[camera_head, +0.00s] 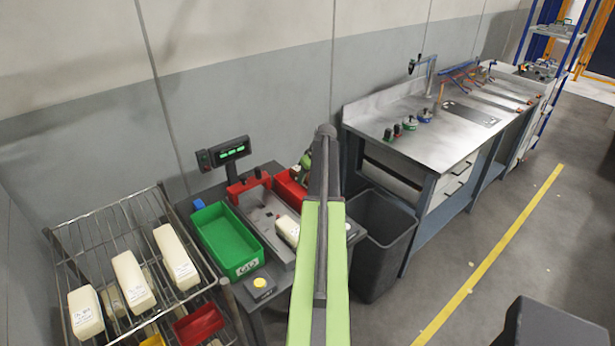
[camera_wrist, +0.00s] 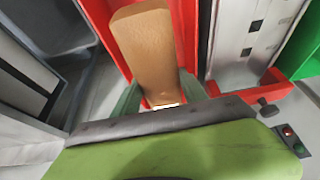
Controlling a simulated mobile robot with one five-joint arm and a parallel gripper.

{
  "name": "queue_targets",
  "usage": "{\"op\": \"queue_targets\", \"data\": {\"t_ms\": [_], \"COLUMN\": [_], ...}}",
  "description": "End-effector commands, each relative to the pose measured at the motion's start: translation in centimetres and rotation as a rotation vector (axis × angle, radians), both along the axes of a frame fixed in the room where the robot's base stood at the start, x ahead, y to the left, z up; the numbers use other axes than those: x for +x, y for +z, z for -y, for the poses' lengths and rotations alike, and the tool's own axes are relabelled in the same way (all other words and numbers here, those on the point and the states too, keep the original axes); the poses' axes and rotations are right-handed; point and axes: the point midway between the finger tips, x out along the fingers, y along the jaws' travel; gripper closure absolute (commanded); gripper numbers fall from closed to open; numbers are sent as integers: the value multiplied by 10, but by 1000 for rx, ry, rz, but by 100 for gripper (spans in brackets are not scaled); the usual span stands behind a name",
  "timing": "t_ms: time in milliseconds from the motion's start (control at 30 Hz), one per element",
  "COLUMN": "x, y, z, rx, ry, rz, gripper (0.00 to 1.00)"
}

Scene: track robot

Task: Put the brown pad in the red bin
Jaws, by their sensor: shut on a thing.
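The brown pad (camera_wrist: 143,45) shows in the wrist view, a tan rounded block held between the green fingers of my gripper (camera_wrist: 160,92). The gripper is shut on it. The red bin (camera_wrist: 190,22) lies beyond the pad, its red walls showing on both sides of it. I cannot tell how high the pad is above the bin floor. In the head view the red bin (camera_head: 288,190) stands on the bench, partly hidden by my green arm. Part of my gripper shows over it, and the pad is not clearly visible there.
A green bin (camera_head: 213,240) and a grey scale tray (camera_head: 262,216) with red ends lie left of the red bin. A wire rack (camera_head: 66,262) with pale blocks stands at the far left. A dark waste bin (camera_head: 384,225) and steel workbench (camera_head: 393,107) stand to the right.

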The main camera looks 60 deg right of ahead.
Motion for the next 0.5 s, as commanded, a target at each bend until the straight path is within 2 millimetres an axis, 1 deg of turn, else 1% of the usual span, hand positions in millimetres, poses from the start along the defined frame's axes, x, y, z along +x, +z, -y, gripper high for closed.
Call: {"op": "queue_targets", "data": {"t_ms": [33, 300, 400, 500], "x": [0, 0, 0, 0], "y": [-12, -43, -52, -57], "z": [0, 0, 0, 0], "rx": [0, 0, 0, 0], "ry": [0, 0, 0, 0], "rz": [0, 0, 0, 0], "gripper": [91, 91, 91, 91]}}
